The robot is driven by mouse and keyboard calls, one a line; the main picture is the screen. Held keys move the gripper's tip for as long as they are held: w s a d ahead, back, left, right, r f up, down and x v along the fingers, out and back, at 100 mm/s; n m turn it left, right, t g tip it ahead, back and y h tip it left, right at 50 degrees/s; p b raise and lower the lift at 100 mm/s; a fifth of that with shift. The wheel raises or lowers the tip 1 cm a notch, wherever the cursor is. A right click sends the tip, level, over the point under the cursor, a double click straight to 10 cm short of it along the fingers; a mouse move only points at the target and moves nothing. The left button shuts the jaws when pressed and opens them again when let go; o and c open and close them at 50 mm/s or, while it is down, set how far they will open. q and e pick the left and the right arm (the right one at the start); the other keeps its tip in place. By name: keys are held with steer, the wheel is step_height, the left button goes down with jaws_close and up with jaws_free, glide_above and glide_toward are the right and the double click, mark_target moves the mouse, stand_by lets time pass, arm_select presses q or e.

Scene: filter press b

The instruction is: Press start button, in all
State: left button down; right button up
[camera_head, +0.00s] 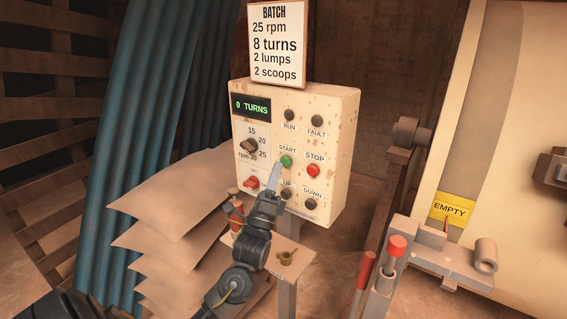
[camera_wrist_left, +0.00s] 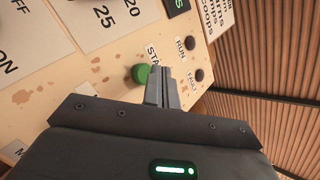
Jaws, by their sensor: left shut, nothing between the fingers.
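The green START button (camera_head: 286,161) is on the front of a cream control box (camera_head: 345,150) in the head view. My left gripper (camera_head: 276,172) is shut and empty, with its tips just below and left of the button in the picture. In the left wrist view the green button (camera_wrist_left: 141,73) shows right beside the closed fingertips (camera_wrist_left: 162,78). I cannot tell whether the tips touch it. The display (camera_head: 251,107) reads 0 TURNS. The RUN lamp (camera_head: 289,115) looks dark. My right gripper is not in view.
The red STOP button (camera_head: 313,171) sits right of START, with dark UP and DOWN (camera_head: 310,204) buttons below. A rpm knob (camera_head: 249,147) and red switch (camera_head: 251,183) are at left. A BATCH sign (camera_head: 277,45) stands above. Stacked sacks (camera_head: 165,205) lie left; levers (camera_head: 392,260) stand right.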

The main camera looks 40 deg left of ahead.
arm_select(q)
steer(key=shift+w, duration=0.1)
stand_by(0.4)
steer(key=shift+w, duration=0.35)
